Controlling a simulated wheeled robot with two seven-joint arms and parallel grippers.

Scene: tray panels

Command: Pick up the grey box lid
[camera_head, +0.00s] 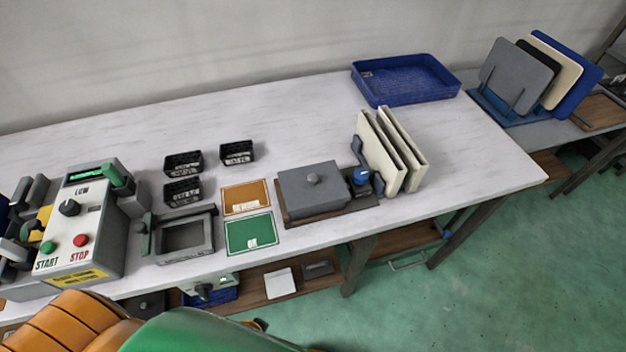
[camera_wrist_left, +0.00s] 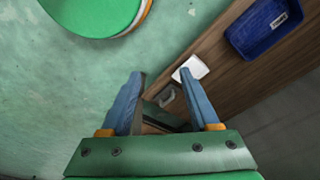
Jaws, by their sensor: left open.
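The grey box lid (camera_head: 300,194) is a flat square cover with a small round knob on top. In the head view it lies closed on a grey box on a brown base, right of the middle of the table. My left gripper (camera_wrist_left: 161,76) shows in the left wrist view with its two blue fingers apart and nothing between them. It hangs over the floor and a low wooden shelf, away from the lid. The lid is not in the wrist view. My right gripper is not in view.
Two cream panels (camera_head: 381,155) stand upright close right of the lid. Orange and green cards (camera_head: 250,233) lie to its left, near a grey frame (camera_head: 206,243) and small black bins (camera_head: 237,151). A blue tray (camera_head: 405,95) sits behind. The table behind the lid is clear.

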